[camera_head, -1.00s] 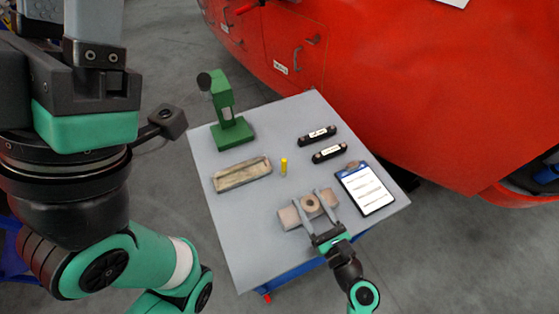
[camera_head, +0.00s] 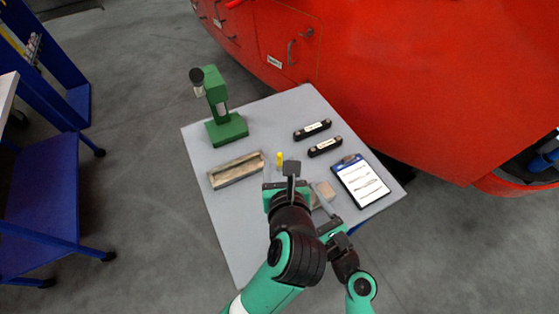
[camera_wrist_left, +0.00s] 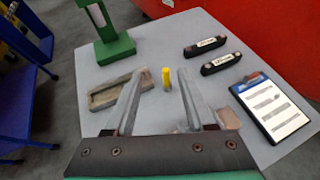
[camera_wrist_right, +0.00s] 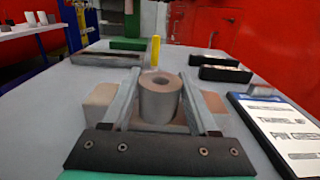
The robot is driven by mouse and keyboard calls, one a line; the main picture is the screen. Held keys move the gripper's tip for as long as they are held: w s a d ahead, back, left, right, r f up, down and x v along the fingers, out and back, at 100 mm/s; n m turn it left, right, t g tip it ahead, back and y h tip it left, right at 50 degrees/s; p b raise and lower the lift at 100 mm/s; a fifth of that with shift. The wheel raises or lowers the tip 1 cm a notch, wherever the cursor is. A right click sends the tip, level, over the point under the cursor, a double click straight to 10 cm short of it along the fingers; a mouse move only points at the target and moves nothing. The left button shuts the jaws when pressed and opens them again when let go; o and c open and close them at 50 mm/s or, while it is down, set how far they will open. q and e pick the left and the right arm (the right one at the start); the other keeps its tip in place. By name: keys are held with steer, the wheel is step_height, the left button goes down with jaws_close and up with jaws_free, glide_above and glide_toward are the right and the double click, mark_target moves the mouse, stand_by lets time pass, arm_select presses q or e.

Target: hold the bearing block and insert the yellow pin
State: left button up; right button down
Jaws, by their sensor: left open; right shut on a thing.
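The yellow pin (camera_head: 279,159) stands upright on the grey table. It also shows between the fingers of my left gripper (camera_wrist_left: 156,80) in the left wrist view, beyond their tips or near them; contact cannot be told. The left gripper is open and empty. The bearing block (camera_wrist_right: 160,100), a pale block with a round bored boss, lies on the table. My right gripper (camera_wrist_right: 160,80) is shut on it, one finger on each side of the boss. In the head view the left arm hides much of the block (camera_head: 322,193).
A wooden tray (camera_head: 212,181) lies left of the pin. A green press (camera_head: 228,130) stands behind it. Two black labelled parts (camera_head: 312,129) (camera_head: 325,146) and a clipboard (camera_head: 361,182) lie at the right. A red train body (camera_head: 420,80) rises behind the table (camera_head: 205,150).

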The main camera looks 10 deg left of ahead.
mark_target(280, 158)
arm_select(q)
steer(key=shift+g+h, duration=0.4)
steer(key=shift+g, duration=0.1)
steer(key=w+f, duration=0.1)
steer(key=f, duration=0.1)
steer(key=w+f, duration=0.1)
steer(key=f, duration=0.1)
steer(key=w+f, duration=0.2)
steer(key=shift+w+a+f, duration=0.1)
steer(key=shift+f, duration=0.25)
steer(key=shift+a+r+x, duration=0.1)
steer(key=shift+a+x, duration=0.05)
steer(key=shift+x, duration=1.15)
steer(key=shift+a+r+x, duration=0.15)
steer(key=shift+x, duration=1.1)
steer(key=shift+w, duration=0.1)
jaws_close()
